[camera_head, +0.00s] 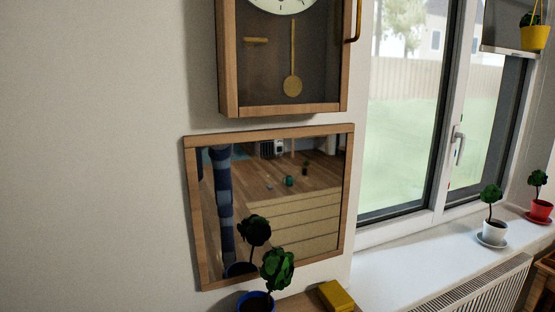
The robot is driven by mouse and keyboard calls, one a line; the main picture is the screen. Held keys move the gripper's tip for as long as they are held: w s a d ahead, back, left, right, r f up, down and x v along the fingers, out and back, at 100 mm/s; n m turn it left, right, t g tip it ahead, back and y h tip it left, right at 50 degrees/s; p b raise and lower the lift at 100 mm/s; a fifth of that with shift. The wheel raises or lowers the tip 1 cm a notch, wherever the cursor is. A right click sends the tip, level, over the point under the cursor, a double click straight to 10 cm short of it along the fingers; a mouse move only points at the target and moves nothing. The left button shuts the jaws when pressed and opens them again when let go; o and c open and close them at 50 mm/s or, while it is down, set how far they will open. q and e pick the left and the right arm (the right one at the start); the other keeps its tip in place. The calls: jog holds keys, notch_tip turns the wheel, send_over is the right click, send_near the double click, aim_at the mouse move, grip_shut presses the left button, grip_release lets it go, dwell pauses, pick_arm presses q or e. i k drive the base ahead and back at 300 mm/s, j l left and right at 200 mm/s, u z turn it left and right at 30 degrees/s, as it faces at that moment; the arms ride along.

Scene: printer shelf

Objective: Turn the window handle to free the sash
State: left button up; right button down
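The white window handle (457,144) is on the right window sash (490,125), near the upright frame in the middle of the window. Its lever appears to hang downward from its mount. The sash looks closed against the white frame. Neither of my grippers is in the head view, so nothing of mine touches the handle.
A potted plant in a white pot (493,232) and one in a red pot (540,208) stand on the windowsill (400,275). A yellow hanging pot (533,38) is at the upper right. A radiator (480,290) is below the sill. A wall clock (285,60) hangs above a mirror (194,215).

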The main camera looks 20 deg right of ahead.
aim_at(460, 16)
jog(key=z, duration=1.8)
jog(key=i+l+z, duration=0.15)
jog(key=i+l, duration=0.45)
